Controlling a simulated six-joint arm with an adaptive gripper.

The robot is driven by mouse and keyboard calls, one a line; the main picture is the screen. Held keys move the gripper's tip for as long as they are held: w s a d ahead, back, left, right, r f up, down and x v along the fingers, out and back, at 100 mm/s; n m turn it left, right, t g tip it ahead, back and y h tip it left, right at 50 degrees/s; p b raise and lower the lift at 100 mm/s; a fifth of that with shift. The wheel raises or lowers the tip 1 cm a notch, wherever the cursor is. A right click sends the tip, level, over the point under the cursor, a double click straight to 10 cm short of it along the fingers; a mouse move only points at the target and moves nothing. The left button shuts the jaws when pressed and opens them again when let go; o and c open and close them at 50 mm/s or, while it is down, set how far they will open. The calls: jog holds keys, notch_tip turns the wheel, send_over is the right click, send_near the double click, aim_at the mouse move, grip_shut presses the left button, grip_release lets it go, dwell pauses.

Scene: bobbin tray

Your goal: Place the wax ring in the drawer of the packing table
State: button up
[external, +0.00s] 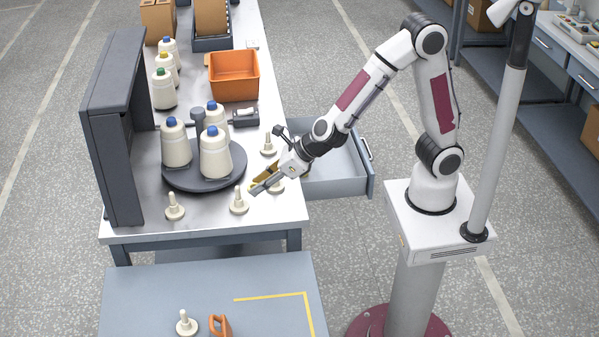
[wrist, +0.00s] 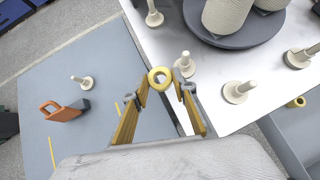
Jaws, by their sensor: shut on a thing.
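A yellow wax ring (wrist: 152,81) sits between the fingertips of my gripper (wrist: 160,84) in the wrist view. My gripper is shut on it, and in the external view my gripper (external: 262,186) is low over the packing table's right front part, beside a cream peg (external: 239,203). The ring is too small to make out in the external view. The drawer (external: 340,186) is pulled open on the table's right side, to the right of my gripper.
Cream pegs stand around my gripper, one (external: 174,208) near the table's front left. A dark round tray (external: 236,172) holds large thread cones. A dark upright panel (external: 112,130) bounds the left. A lower blue-grey table (external: 150,290) in front holds a peg and an orange item (external: 217,326).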

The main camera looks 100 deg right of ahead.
jog(key=s+d+f+m+g+h, duration=0.2)
jog(key=d+m, duration=0.1)
jog(key=d, duration=0.6)
jog(key=s+d+f+m+g+h, duration=0.2)
jog(key=s+d+f+m, duration=0.1)
jog(key=d, duration=0.6)
jog(key=s+d+f+m+g+h, duration=0.2)
jog(key=d+m, duration=0.3)
jog(key=d, duration=0.4)
jog(key=shift+s+f, duration=0.65)
jog(key=shift+s, duration=0.05)
jog(key=s+d+f+m+g, duration=0.4)
jog(key=s+d+m, duration=0.2)
jog(key=s+d, duration=0.35)
jog(key=m+g+y, duration=0.2)
jog(key=m+g, duration=0.2)
jog(key=m, duration=0.1)
send_over(334, 163)
jog(key=w+a, duration=0.2)
jog(key=a, duration=0.1)
jog(key=f, duration=0.4)
jog(key=shift+s+d+f, duration=0.15)
jog(key=shift+d+f, duration=0.05)
jog(key=shift+d, duration=0.05)
jog(key=shift+f, duration=2.9)
jog(key=shift+f, duration=0.1)
jog(key=shift+f, duration=2)
jog(key=shift+f, duration=0.1)
